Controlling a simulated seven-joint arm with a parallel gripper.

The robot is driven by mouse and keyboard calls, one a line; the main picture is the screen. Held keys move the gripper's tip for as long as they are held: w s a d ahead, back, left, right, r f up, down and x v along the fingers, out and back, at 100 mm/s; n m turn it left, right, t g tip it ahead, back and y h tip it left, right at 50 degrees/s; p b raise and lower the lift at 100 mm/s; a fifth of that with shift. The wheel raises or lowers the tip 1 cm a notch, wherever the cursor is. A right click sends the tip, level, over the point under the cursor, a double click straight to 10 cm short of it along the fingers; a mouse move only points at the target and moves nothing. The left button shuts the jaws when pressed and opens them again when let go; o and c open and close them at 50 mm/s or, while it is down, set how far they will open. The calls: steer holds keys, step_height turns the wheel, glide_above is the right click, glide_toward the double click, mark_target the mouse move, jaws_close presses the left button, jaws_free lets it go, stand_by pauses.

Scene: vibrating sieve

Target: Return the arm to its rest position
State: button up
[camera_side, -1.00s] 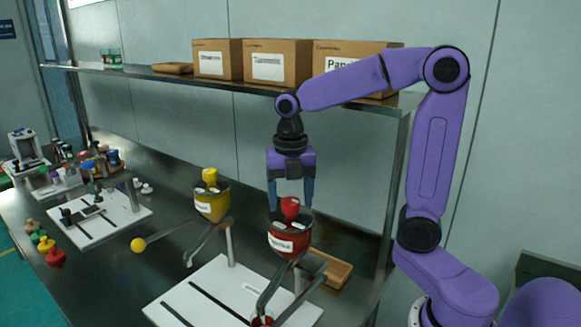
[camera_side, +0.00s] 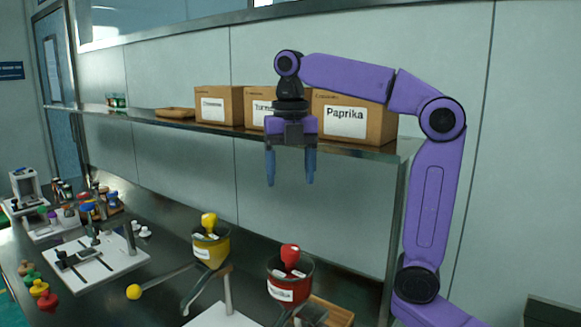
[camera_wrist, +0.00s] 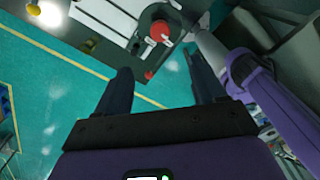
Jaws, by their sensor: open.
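My gripper (camera_side: 291,180) is open and empty, pointing down in front of the shelf. It hangs well above the red sieve (camera_side: 290,290) and apart from it. In the wrist view the fingers (camera_wrist: 160,80) are spread with nothing between them. The red sieve has a red knob (camera_side: 290,254) and a label on its front. It also shows in the wrist view as a red round top (camera_wrist: 160,31), beyond the fingertips.
A shelf (camera_side: 160,127) with cardboard boxes, one labelled Paprika (camera_side: 350,120), is right behind my gripper. A yellow sieve (camera_side: 211,248) with a lever ending in a yellow ball (camera_side: 134,292) stands to the left. A white board (camera_side: 95,264) lies farther left.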

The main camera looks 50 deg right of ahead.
steer(key=shift+r, duration=0.4)
steer(key=s+a+f+m, duration=0.3)
steer(key=s+f+m, duration=0.1)
steer(key=f, duration=0.2)
steer(key=s+a+f+m, duration=0.3)
steer(key=s+a+f, duration=0.1)
steer(key=f, duration=0.2)
steer(key=s+d+f+m, duration=0.1)
steer(key=s+f+m, duration=0.6)
steer(key=s+f, duration=0.4)
steer(key=shift+s+d+m, duration=0.3)
steer(key=shift+s+d, duration=0.05)
steer(key=shift+s, duration=0.5)
